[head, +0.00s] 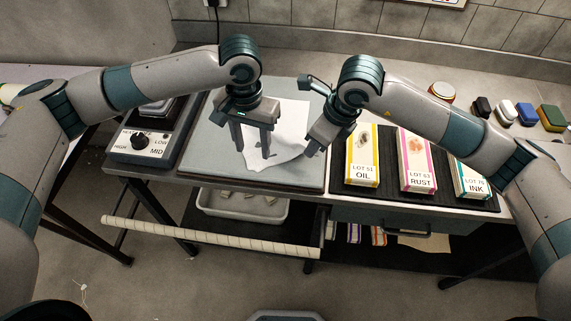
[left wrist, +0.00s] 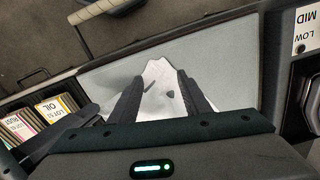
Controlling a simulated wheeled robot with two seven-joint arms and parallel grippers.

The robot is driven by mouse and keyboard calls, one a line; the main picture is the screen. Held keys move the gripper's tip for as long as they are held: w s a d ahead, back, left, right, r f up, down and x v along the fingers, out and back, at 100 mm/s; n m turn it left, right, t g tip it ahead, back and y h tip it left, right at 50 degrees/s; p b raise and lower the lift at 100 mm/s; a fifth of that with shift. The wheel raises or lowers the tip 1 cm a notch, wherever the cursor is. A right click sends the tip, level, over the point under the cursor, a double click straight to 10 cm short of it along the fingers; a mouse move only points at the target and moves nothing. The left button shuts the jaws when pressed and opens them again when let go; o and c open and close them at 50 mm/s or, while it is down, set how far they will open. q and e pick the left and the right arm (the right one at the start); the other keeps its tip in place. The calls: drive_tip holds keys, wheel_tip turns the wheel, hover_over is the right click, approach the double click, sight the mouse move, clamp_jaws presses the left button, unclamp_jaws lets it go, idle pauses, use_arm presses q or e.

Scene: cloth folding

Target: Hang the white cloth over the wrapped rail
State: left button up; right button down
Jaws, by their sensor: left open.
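The white cloth (head: 292,122) lies on the grey board (head: 212,158) on the bench; its lower right corner reaches toward my right gripper. My left gripper (head: 252,150) is open above the cloth's left part, fingers pointing down. In the left wrist view, the cloth (left wrist: 155,72) shows between the spread fingers (left wrist: 158,78), with small dark marks on it. My right gripper (head: 312,150) is at the cloth's right edge; whether its fingers hold the cloth is hidden. The wrapped rail (head: 210,238) runs along the bench front, below the top, and is bare.
A dial box (head: 140,145) stands left of the board. Cartons marked OIL (head: 362,160), RUST (head: 415,165) and INK (head: 468,182) stand on a dark mat at right. A white bin (head: 243,207) sits under the bench, behind the rail.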

sight(255, 168)
use_arm(q)
drive_tip(key=r, duration=0.2)
drive_tip(key=s+r, duration=0.1)
drive_tip(key=r, duration=0.2)
drive_tip(key=shift+r, duration=0.35)
drive_tip(key=shift+c, duration=0.2)
drive_tip(key=shift+f, duration=0.15)
drive_tip(key=shift+f, duration=4.9)
drive_tip(key=shift+f, duration=0.1)
clamp_jaws()
drive_tip(key=shift+r, duration=2.5)
